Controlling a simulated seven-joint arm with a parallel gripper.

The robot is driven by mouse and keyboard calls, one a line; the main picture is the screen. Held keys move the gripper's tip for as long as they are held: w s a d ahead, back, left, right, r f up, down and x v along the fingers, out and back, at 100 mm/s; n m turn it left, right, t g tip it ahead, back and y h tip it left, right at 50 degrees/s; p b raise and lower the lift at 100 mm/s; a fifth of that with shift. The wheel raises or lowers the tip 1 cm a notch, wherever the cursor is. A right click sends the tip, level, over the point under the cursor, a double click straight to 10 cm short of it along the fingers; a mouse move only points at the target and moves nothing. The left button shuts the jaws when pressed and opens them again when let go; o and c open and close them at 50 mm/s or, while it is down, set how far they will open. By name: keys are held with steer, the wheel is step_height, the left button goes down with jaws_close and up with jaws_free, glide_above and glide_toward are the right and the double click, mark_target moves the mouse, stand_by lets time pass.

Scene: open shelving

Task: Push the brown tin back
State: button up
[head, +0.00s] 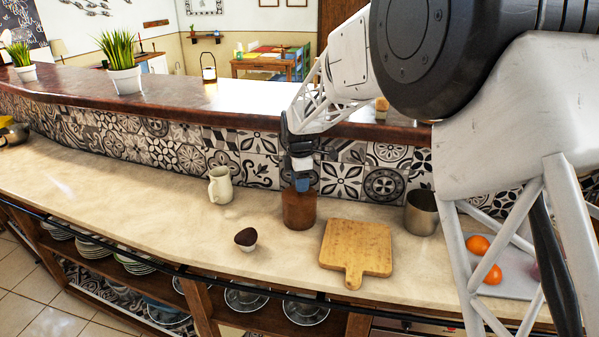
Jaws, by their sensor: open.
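The brown tin (298,212) stands upright on the pale counter (120,205), a little in front of the patterned tile wall. My gripper (301,184) points down right at the top of the tin. Its fingertips overlap the tin's upper rim in this view. I cannot tell whether they touch it, or are above or behind it. The jaws are open, though the small gap between them is hard to see. The tin's top opening is partly hidden by the fingers.
A cream jug (221,187) stands left of the tin, and a small dark-topped cup (245,239) is in front left. A wooden cutting board (356,249) lies front right, with a metal cup (420,212) beyond. The tile wall (190,158) closes the counter's back.

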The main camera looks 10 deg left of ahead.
mark_target(307, 194)
steer(key=shift+f, duration=1.4)
jaws_close()
steer(key=shift+w+d, duration=0.1)
steer(key=shift+d, duration=0.1)
steer(key=shift+w+d, duration=0.3)
steer(key=shift+d, duration=0.6)
jaws_free()
steer(key=shift+r, duration=0.15)
